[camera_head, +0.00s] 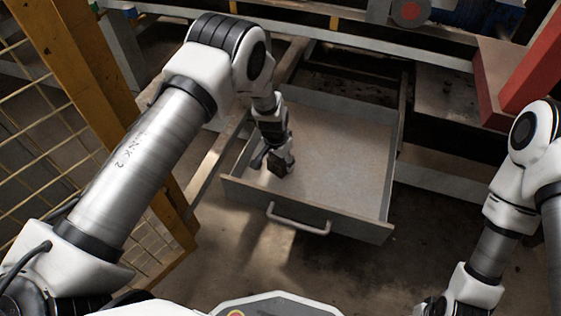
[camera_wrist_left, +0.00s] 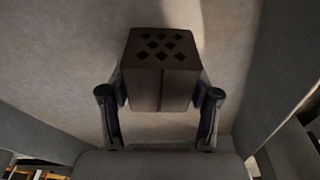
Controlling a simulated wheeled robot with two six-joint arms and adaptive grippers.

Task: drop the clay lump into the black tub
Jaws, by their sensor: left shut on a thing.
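My left gripper (camera_head: 275,158) is inside the open grey drawer (camera_head: 340,160), near its front left part. It is shut on a dark brown hollow brick (camera_wrist_left: 160,86), with a finger on each side. The brick has several diamond-shaped holes in its top face and also shows in the head view (camera_head: 276,170). I cannot tell whether the brick touches the drawer floor. I see no soft clay lump and no black tub. My right arm is at the right edge of the head view; its gripper is not in view.
The drawer has raised walls and a front handle (camera_head: 298,222). Its floor is otherwise bare, with free room right of the brick. A yellow mesh guard (camera_head: 100,130) stands at left. A red beam (camera_head: 530,75) and metal frame are at the right and back.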

